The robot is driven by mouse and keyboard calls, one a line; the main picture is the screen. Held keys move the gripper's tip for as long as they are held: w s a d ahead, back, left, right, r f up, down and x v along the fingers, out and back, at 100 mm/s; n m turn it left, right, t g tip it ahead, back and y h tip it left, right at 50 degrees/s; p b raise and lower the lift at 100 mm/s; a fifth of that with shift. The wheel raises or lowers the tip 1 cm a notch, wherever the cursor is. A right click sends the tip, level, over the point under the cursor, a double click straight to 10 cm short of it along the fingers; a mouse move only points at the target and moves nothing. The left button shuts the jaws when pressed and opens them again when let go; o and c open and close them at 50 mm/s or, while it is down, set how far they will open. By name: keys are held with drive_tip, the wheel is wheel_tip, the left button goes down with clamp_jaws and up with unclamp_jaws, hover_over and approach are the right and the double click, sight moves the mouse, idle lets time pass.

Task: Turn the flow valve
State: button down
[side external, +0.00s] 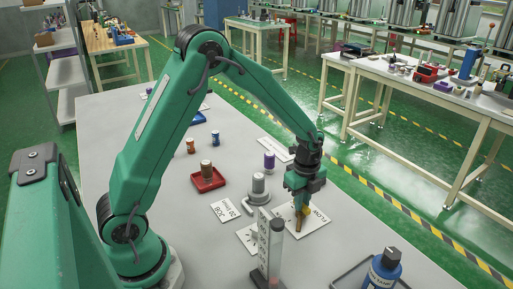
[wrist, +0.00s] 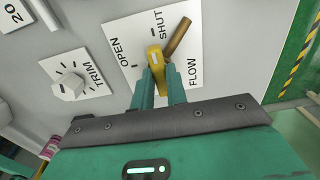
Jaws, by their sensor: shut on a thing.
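The flow valve sits on a white plate (wrist: 130,38) marked OPEN, SHUT and FLOW. Its yellow handle (wrist: 155,57) is between my gripper's fingers (wrist: 160,78) in the wrist view, and the gripper is shut on it. A brass-coloured bar (wrist: 179,37) runs from beside the handle toward the upper right, close to the word SHUT. In the side external view my gripper (side external: 299,207) points down over the FLOW plate (side external: 316,222), with a brass-yellow piece at its tips. The fingers partly hide the handle's lower end.
A TRIM dial (wrist: 70,87) is left of the plate. A grey fitting (side external: 258,190) and a red tray (side external: 208,182) with a jar are to the left.

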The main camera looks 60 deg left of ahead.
drive_tip(key=shift+n, duration=0.5)
drive_tip(key=n, duration=0.3)
drive_tip(key=shift+n, duration=0.4)
drive_tip(key=n, duration=0.9)
drive_tip(key=shift+r, duration=0.1)
drive_tip(key=n, duration=0.4)
drive_tip(key=c, duration=1.4)
unclamp_jaws()
